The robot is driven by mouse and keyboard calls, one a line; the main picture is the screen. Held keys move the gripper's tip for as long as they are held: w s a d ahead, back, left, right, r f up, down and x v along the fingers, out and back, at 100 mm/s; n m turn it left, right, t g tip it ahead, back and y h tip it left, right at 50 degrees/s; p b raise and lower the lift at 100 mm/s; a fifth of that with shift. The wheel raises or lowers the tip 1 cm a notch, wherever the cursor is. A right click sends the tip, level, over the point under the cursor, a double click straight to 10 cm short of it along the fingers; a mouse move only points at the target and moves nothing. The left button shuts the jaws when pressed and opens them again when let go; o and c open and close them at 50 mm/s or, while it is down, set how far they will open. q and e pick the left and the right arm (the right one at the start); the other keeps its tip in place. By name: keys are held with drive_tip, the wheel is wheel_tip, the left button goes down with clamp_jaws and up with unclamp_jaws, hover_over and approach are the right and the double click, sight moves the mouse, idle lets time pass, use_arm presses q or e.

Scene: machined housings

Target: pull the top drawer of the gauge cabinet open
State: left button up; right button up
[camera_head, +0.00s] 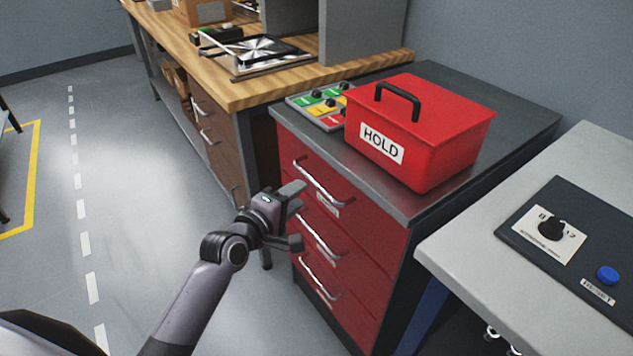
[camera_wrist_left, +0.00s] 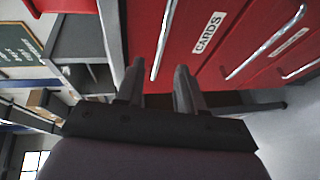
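The gauge cabinet (camera_head: 390,250) is red with a dark top and three drawers, each with a silver bar handle. Its top drawer (camera_head: 365,205) looks closed; its handle (camera_head: 325,184) runs along the upper front. My left gripper (camera_head: 294,215) is open and empty in front of the drawers, near the left end of the top handle. In the left wrist view the top handle (camera_wrist_left: 163,35) shows between the two fingertips (camera_wrist_left: 159,68), beside a label reading CARDS (camera_wrist_left: 207,32). I cannot tell how far the handle is from the fingers. My right gripper is not in view.
A red HOLD box (camera_head: 450,130) and a panel of coloured switches (camera_head: 320,108) stand on the cabinet. A wooden workbench (camera_head: 240,92) adjoins at the back left. A grey table (camera_head: 460,235) with a RESET control panel stands at right.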

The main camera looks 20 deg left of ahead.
use_arm(q)
drive_tip(key=b+x, duration=0.1)
drive_tip(key=x, duration=0.5)
drive_tip(key=shift+w, duration=0.25)
drive_tip(key=shift+d, duration=0.1)
clamp_jaws()
